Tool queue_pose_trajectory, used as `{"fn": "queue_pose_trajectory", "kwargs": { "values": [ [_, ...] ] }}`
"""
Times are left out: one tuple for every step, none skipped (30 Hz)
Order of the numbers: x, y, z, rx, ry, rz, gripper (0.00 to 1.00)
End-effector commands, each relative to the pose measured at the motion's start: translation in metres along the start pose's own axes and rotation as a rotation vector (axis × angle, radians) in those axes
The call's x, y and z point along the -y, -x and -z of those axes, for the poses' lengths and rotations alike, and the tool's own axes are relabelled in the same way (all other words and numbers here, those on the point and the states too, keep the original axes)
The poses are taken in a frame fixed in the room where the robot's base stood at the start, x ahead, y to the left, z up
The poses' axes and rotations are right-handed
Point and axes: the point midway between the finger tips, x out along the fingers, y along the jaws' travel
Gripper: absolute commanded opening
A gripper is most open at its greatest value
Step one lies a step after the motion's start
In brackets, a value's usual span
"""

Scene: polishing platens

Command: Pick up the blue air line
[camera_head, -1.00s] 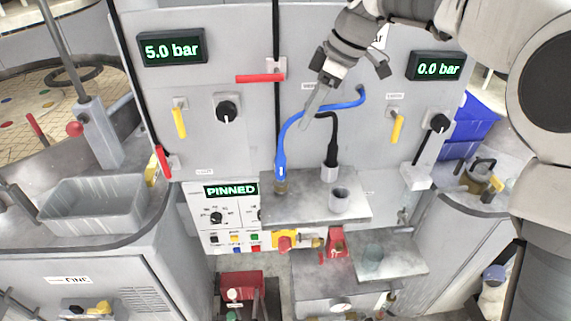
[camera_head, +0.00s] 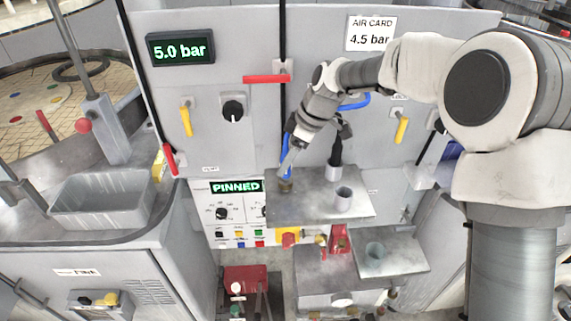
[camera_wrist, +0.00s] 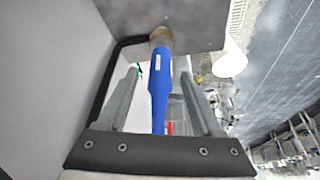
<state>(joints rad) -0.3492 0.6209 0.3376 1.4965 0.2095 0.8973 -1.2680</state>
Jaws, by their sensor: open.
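My gripper (camera_head: 291,160) is at the line's lower end, in front of the panel. In the wrist view the blue connector (camera_wrist: 159,95) runs between my two open fingers (camera_wrist: 159,75), with a visible gap on each side. The brass fitting (camera_wrist: 161,36) lies just beyond the fingertips.
A black hose (camera_head: 336,150) stands right of the blue line, and a pale cup (camera_head: 343,199) sits on the shelf. A red lever (camera_head: 266,79) and yellow handles (camera_head: 186,120) stick out from the panel. A grey bin (camera_head: 100,205) is at left.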

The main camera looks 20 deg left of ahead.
Motion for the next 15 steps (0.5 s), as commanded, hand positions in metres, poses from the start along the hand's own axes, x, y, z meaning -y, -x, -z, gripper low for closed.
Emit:
{"fn": "queue_pose_trajectory", "kwargs": {
  "values": [
    [0.0008,-0.0050,0.0001,0.001,0.000,0.003,0.67],
    [0.0006,-0.0070,0.0001,0.001,0.000,0.002,0.67],
    [0.0003,-0.0087,0.0000,0.001,0.000,0.001,0.67],
    [0.0001,-0.0094,-0.0001,0.001,0.000,0.000,0.67],
    [0.0000,-0.0097,-0.0002,0.000,0.000,-0.001,0.67],
    [-0.0001,-0.0098,-0.0002,0.000,0.000,-0.001,0.67],
    [-0.0001,-0.0097,-0.0003,0.000,0.000,-0.001,0.67],
    [-0.0001,-0.0097,-0.0003,0.000,0.000,-0.001,0.67],
    [-0.0001,-0.0096,-0.0003,0.000,0.000,-0.001,0.67],
    [-0.0001,-0.0096,-0.0003,0.000,0.000,-0.001,0.65],
    [-0.0001,-0.0095,-0.0003,0.000,0.000,-0.001,0.60],
    [-0.0001,-0.0095,-0.0003,0.000,0.000,-0.001,0.53],
    [-0.0001,-0.0095,-0.0003,0.000,0.000,-0.001,0.47],
    [-0.0001,-0.0094,-0.0003,0.000,-0.001,-0.001,0.42],
    [-0.0001,-0.0094,-0.0002,0.000,-0.001,-0.001,0.35]
  ]
}}
